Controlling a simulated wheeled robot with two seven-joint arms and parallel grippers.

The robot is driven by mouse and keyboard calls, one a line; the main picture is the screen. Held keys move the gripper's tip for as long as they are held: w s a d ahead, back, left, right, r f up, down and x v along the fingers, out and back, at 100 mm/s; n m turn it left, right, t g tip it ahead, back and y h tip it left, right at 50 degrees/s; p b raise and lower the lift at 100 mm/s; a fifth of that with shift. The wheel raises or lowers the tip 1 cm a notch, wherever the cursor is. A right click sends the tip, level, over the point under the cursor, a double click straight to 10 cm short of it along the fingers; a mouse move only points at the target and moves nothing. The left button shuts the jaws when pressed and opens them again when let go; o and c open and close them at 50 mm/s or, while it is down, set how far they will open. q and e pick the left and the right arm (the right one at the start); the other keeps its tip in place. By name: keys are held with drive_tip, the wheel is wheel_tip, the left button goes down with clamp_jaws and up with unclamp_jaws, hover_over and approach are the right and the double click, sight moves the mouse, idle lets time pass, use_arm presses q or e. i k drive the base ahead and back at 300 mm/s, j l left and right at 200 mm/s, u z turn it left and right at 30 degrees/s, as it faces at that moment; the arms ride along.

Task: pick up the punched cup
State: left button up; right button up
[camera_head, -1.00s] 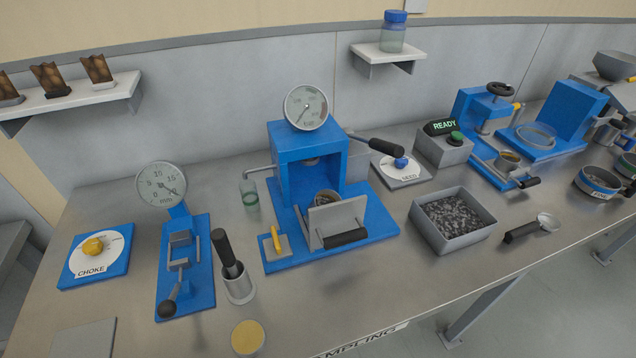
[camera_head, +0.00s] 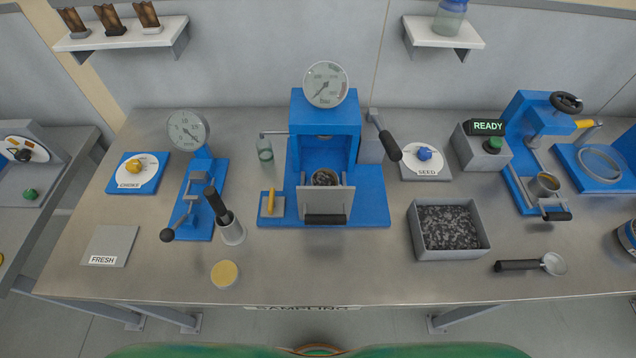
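I cannot tell for certain which cup is the punched one. A small round cup (camera_head: 325,178) with dark contents sits in the blue press (camera_head: 326,135) at the middle, partly hidden behind a raised grey plate (camera_head: 325,201) with a black handle. Another small metal cup (camera_head: 544,184) with brownish contents sits low on the blue handwheel stand (camera_head: 530,140) at the right. Holes in either cup are too small to make out. Neither of my grippers is in view.
A grey bin (camera_head: 448,229) of dark grains and a scoop (camera_head: 530,265) stand right of centre. A lever gauge stand (camera_head: 200,200), a steel holder (camera_head: 232,232) with a black-handled tool and a yellow-topped disc (camera_head: 225,274) stand left. The front middle of the table (camera_head: 330,270) is clear.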

sight(323, 176)
drive_tip(key=k+l, duration=0.1)
drive_tip(key=l, duration=0.3)
drive_tip(key=l+u, duration=0.15)
drive_tip(key=l, duration=0.25)
drive_tip(key=k+l, duration=0.15)
drive_tip(key=l, duration=0.25)
drive_tip(key=k+l+u, duration=0.1)
drive_tip(key=l, duration=0.3)
